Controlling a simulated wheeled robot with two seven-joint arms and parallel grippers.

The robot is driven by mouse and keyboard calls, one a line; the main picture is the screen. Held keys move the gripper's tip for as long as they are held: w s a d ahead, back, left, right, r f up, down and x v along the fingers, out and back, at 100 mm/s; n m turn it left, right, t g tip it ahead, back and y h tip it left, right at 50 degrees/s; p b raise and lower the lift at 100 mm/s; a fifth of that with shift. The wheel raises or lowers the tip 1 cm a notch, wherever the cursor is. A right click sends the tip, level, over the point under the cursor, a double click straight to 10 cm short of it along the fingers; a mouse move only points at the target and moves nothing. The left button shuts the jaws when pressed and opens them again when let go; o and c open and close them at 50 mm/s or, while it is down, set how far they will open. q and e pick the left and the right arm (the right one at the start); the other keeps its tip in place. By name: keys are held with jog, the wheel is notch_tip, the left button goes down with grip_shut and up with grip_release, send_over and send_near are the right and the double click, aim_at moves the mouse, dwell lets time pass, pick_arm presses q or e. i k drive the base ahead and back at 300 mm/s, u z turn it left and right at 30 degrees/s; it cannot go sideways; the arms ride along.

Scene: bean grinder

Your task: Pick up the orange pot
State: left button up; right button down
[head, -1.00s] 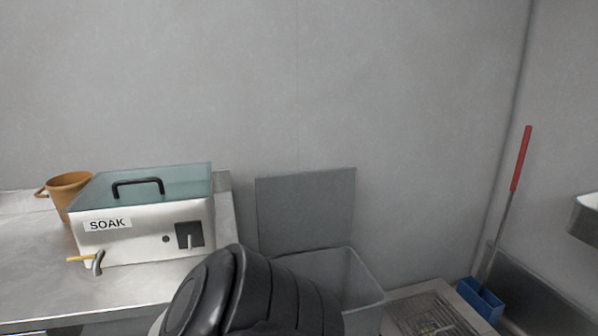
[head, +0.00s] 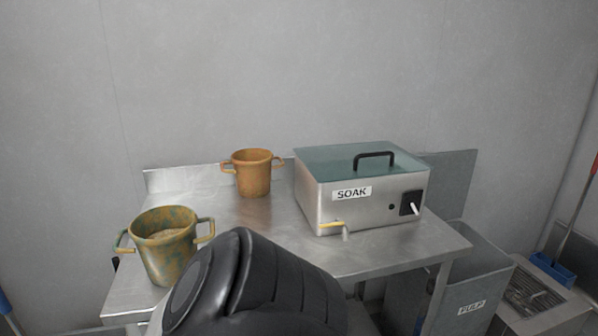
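The orange pot (head: 253,174) stands upright on the steel table (head: 285,238), towards its back edge, left of the soak box. It has a handle on each side. A second pot (head: 168,252), yellow with worn blue-green patches, stands at the table's front left and holds pale contents. A dark rounded part of my own arm fills the bottom middle and hides part of the table. Neither of my grippers shows in the head view.
The SOAK box (head: 357,187) with a glassy lid and a yellow-handled tap stands right of the orange pot. A grey bin (head: 470,280) marked PULP, a floor grate (head: 535,298) and a blue holder (head: 552,268) are at the right.

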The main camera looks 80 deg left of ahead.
aim_at(252, 167)
jog(key=k, duration=0.2)
jog(key=u, duration=1.4)
